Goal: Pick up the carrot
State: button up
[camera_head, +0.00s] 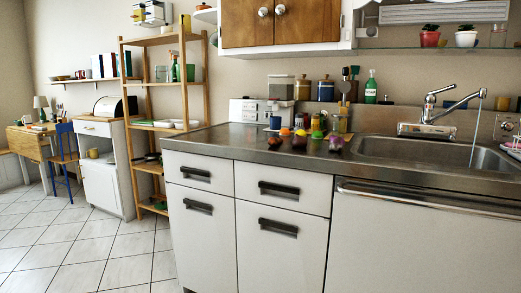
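I cannot make out a carrot for certain. A group of small colourful items sits on the metal counter (225,139), left of the sink. Among them is a small orange item (285,131); it is too small to tell whether it is the carrot. My gripper is not in view.
A sink (440,152) with a running tap (430,115) is at the right. White drawers and cupboards (285,245) stand under the counter. A wooden shelf (155,120) stands left of it. The tiled floor (95,250) at left is clear.

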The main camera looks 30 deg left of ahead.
aim_at(272, 141)
jog(key=z, duration=0.2)
jog(key=k, duration=0.3)
jog(key=u, duration=1.35)
jog(key=i, duration=1.4)
jog(key=z, duration=0.6)
